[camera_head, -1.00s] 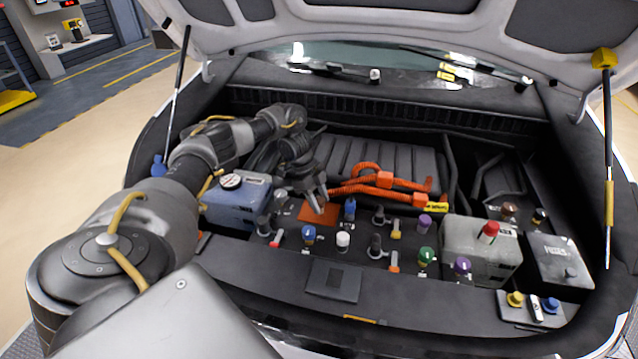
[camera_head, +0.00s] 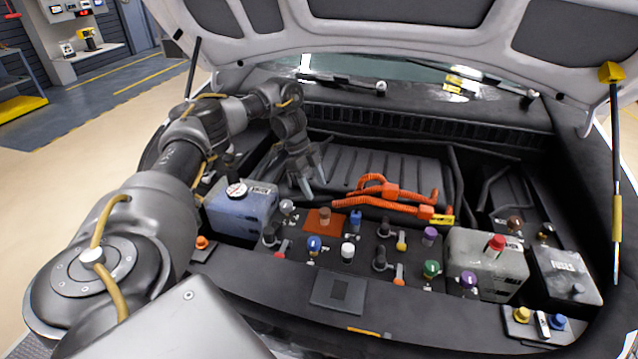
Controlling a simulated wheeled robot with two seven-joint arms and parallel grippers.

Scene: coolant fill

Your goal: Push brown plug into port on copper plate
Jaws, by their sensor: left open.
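The copper plate (camera_head: 312,226) is a flat orange-brown square on the dark panel in the engine bay. The brown plug (camera_head: 324,214) stands upright on this plate, at its port. The port itself is hidden under the plug, and I cannot tell how deep the plug sits. My left gripper (camera_head: 309,184) is open and empty, pointing down, above and slightly left of the plug and apart from it. My right gripper is not in view.
A blue reservoir with a white cap (camera_head: 237,189) stands left of the plate. Orange cables (camera_head: 385,190) lie to the right. Several coloured caps and dark fittings surround the plate, and a grey tank (camera_head: 485,262) with a red cap (camera_head: 495,243) stands further right.

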